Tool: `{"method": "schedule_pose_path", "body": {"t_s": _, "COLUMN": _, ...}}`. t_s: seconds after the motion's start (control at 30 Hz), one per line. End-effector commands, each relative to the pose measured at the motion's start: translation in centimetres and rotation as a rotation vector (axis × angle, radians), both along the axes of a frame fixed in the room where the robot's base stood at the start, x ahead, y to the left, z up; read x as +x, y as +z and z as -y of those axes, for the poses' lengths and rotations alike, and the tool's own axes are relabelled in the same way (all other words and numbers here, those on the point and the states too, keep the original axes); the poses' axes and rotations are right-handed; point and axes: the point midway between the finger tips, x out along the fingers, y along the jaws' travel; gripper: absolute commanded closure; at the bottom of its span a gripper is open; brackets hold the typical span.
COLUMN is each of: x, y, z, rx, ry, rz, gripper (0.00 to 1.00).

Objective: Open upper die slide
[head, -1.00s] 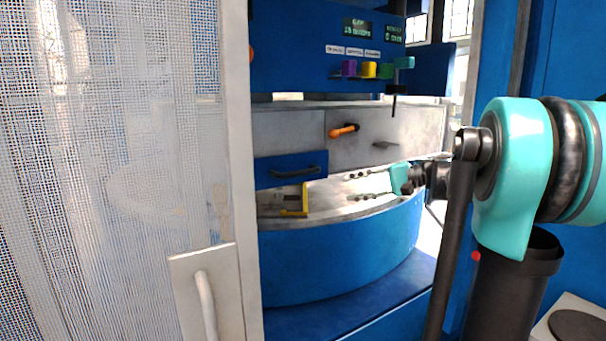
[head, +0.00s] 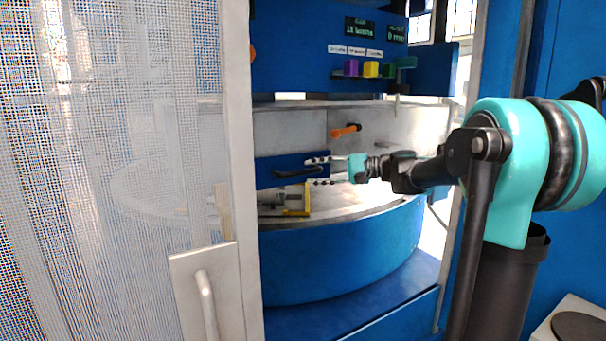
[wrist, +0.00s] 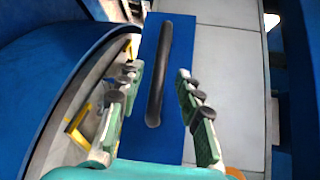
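The slide front is a blue panel (head: 262,170) with a dark bar handle (head: 290,173), set in the pale machine face. In the wrist view the blue panel (wrist: 146,45) carries the same dark handle (wrist: 158,75), running lengthwise through the picture. My gripper (head: 310,171) is open in front of the panel, one finger above and one below the handle's right end. In the wrist view my gripper (wrist: 158,71) has its green fingers on either side of the handle, with gaps on both sides. How deep the fingers reach around it I cannot tell.
An orange lever (head: 346,131) sticks out above my gripper.

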Motion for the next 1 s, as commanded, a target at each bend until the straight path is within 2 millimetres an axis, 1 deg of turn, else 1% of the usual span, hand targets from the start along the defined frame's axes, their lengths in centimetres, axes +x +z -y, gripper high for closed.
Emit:
{"method": "schedule_pose_path", "body": {"t_s": 0.03, "x": 0.1, "y": -0.1, "z": -1.0, "rx": 0.0, "ry": 0.004, "rz": 0.0, "gripper": 0.64}}
{"method": "schedule_pose_path", "body": {"t_s": 0.1, "x": 0.3, "y": -0.3, "z": -1.9, "rx": -0.001, "ry": 0.003, "rz": 0.0, "gripper": 0.64}}
{"method": "schedule_pose_path", "body": {"t_s": 0.23, "x": 0.6, "y": -0.5, "z": -3.2, "rx": -0.001, "ry": 0.001, "rz": 0.001, "gripper": 0.64}}
{"method": "schedule_pose_path", "body": {"t_s": 0.4, "x": 0.7, "y": -0.6, "z": -3.9, "rx": 0.0, "ry": 0.0, "rz": 0.0, "gripper": 0.64}}
{"method": "schedule_pose_path", "body": {"t_s": 0.63, "x": 0.7, "y": -0.6, "z": -3.9, "rx": 0.0, "ry": 0.0, "rz": 0.0, "gripper": 0.64}}
{"method": "schedule_pose_path", "body": {"t_s": 0.67, "x": 0.7, "y": -0.6, "z": -3.9, "rx": 0.0, "ry": 0.0, "rz": 0.0, "gripper": 0.65}}
{"method": "schedule_pose_path", "body": {"t_s": 0.93, "x": 0.7, "y": -0.6, "z": -3.9, "rx": 0.0, "ry": 0.0, "rz": 0.0, "gripper": 0.99}}
{"method": "schedule_pose_path", "body": {"t_s": 1.0, "x": 0.7, "y": -0.6, "z": -3.9, "rx": 0.0, "ry": 0.0, "rz": 0.0, "gripper": 1.0}}
